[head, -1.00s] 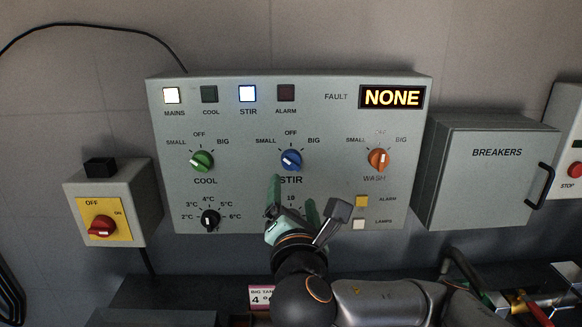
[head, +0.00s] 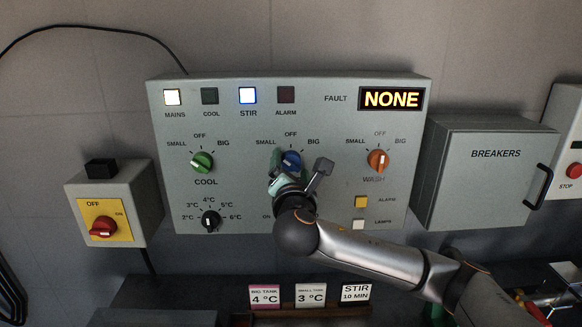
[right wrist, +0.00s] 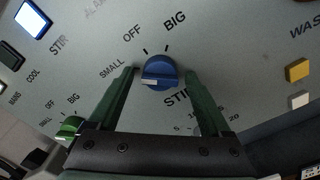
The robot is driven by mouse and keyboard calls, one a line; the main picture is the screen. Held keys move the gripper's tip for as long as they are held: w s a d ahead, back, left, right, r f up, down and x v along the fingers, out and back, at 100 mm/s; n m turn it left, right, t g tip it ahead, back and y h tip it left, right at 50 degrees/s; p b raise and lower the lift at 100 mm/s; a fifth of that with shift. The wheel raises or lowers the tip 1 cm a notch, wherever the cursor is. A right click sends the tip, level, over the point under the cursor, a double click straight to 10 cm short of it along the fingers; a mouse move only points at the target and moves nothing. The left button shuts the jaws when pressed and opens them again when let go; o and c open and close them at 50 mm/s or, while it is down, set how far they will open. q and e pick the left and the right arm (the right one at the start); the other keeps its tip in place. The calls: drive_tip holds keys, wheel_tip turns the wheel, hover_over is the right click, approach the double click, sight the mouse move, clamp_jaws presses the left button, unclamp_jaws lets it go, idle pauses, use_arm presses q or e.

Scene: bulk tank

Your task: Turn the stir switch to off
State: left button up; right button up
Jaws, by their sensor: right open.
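The blue stir knob (head: 291,160) sits on the grey control panel under the labels SMALL, OFF and BIG. In the right wrist view the knob (right wrist: 159,70) shows between my two green fingers, with its white mark toward the SMALL side. My right gripper (right wrist: 157,76) is open, one finger on each side of the knob; I cannot tell whether either touches it. In the head view the right gripper (head: 288,166) covers the lower part of the knob and its STIR label. The STIR lamp (head: 247,96) is lit. My left gripper is not in view.
The green cool knob (head: 202,162) is left of the stir knob, and the orange wash knob (head: 378,161) is right. A black temperature knob (head: 210,221) sits lower left. The breaker box (head: 485,180) stands right of the panel, a red rotary switch (head: 103,228) left.

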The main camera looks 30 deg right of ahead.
drive_tip(key=shift+c, duration=0.4)
clamp_jaws()
drive_tip(key=shift+f, duration=0.1)
drive_tip(key=m, duration=0.5)
drive_tip(key=shift+m, duration=2.3)
drive_tip(key=shift+o, duration=0.4)
unclamp_jaws()
